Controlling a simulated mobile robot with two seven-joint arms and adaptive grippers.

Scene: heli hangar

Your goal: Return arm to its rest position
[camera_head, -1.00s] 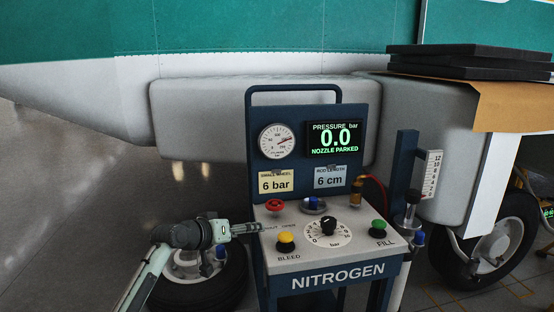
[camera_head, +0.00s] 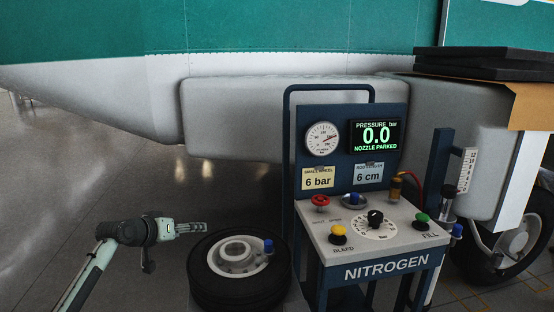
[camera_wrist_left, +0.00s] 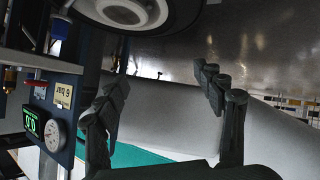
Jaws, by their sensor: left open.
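My left arm comes in from the lower left in the head view. Its gripper (camera_head: 192,228) points right, above and beside the small wheel (camera_head: 202,250), and is apart from the nitrogen cart. In the left wrist view the two fingers of the gripper (camera_wrist_left: 165,100) are spread with nothing between them. My right gripper is in neither current view.
The nitrogen cart (camera_head: 347,250) stands right of the gripper, with knobs, a gauge and a display (camera_head: 375,136) reading 0.0 and NOZZLE PARKED. The aircraft belly (camera_head: 240,110) is behind. Black pads (camera_head: 480,62) lie at the right. Open floor (camera_head: 60,180) lies left.

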